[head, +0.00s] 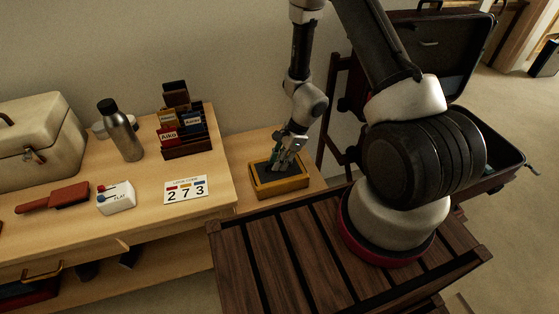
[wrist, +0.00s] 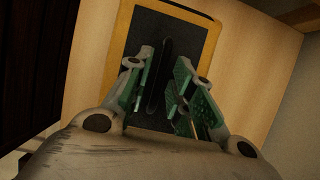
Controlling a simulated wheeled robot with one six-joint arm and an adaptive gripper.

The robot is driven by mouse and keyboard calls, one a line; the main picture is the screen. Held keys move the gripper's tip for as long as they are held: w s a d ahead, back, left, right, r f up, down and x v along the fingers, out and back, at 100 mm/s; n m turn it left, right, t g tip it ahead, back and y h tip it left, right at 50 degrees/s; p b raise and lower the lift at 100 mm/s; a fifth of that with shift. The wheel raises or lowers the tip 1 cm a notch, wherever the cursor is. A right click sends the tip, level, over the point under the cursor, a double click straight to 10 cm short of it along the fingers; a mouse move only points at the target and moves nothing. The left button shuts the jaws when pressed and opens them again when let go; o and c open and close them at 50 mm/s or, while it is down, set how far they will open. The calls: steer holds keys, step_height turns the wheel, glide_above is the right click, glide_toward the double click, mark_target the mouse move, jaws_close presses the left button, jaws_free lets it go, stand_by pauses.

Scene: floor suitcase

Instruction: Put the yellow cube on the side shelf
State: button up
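I see no yellow cube in either view. A low wooden side shelf (head: 243,150) stands right of the main desk, and its light wood shows in the wrist view (wrist: 262,60). On it lies a shallow yellow-rimmed tray (head: 283,190) with a dark inner surface; its rim also shows in the wrist view (wrist: 123,25). My gripper (head: 277,166) points down over the tray, close to its surface. In the wrist view its green-padded fingers (wrist: 168,75) are apart. A dark elongated shape lies between them; I cannot tell whether it is an object, slot or shadow.
The desk holds a steel bottle (head: 126,137), a card rack (head: 187,138), a number card (head: 186,190), a white box (head: 116,198), a reddish-brown brush (head: 62,196) and a cream case (head: 40,138). An open suitcase (head: 440,50) stands at right. A slatted dark wood surface (head: 280,255) is in front.

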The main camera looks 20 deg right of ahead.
steer(key=shift+r, duration=0.1)
steer(key=s+d+r+n+t, duration=0.1)
steer(key=d+r+n, duration=0.2)
steer(key=r, duration=1.1)
steer(key=s+d+r+n, duration=0.1)
steer(key=d+r+n, duration=0.25)
steer(key=r, duration=0.95)
steer(key=s+d+r+n+t+h, duration=0.1)
steer(key=s+d+r+n, duration=0.3)
steer(key=s+r, duration=0.4)
steer(key=s+d+r+n+t+h, duration=0.2)
steer(key=s+d+r+n+h, duration=0.1)
steer(key=s+r+n, duration=0.4)
step_height(320, 180, up, 3)
steer(key=shift+s+d+f+h, duration=0.1)
steer(key=shift+s+d+h, duration=0.3)
steer(key=shift+s+d, duration=0.5)
steer(key=shift+s+a+n, duration=0.1)
steer(key=shift+a+n, duration=0.1)
steer(key=shift+n, duration=0.05)
